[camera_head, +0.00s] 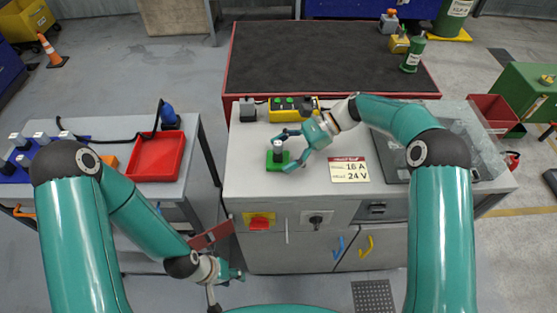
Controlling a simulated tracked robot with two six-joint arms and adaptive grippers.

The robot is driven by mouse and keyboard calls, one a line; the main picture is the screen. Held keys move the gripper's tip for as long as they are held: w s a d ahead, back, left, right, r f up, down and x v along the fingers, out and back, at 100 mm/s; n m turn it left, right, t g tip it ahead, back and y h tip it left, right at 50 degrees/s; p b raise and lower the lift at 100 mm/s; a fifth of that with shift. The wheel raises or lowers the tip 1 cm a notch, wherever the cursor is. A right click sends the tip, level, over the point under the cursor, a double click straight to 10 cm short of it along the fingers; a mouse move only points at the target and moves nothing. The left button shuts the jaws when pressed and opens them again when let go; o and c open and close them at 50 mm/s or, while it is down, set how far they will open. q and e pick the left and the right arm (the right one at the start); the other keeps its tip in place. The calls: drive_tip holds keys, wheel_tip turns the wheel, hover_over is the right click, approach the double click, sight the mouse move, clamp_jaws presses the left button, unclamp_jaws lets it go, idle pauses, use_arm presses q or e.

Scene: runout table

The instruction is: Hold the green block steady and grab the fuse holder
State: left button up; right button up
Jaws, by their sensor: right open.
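The green block (271,163) sits on the light worktop, left of centre. A small dark cylinder with a pale top, which looks like the fuse holder (278,147), stands upright on it. My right gripper (287,152) is open and comes in from the right. One finger is at the far side of the holder and one near the block's near right edge; whether either touches cannot be told. My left gripper (236,274) hangs low in front of the cabinet, well away from the block; its fingers are too small to read.
A yellow button box (294,104) and a grey box (247,109) stand behind the block. A label plate (349,170) lies to its right. A red tray (157,157) is on the left table. The worktop's front left is clear.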

drive_tip(key=shift+a+f, duration=0.15)
drive_tip(key=shift+a, duration=0.15)
drive_tip(key=shift+s, duration=0.1)
drive_tip(key=c, duration=0.7)
drive_tip(key=shift+o, duration=0.2)
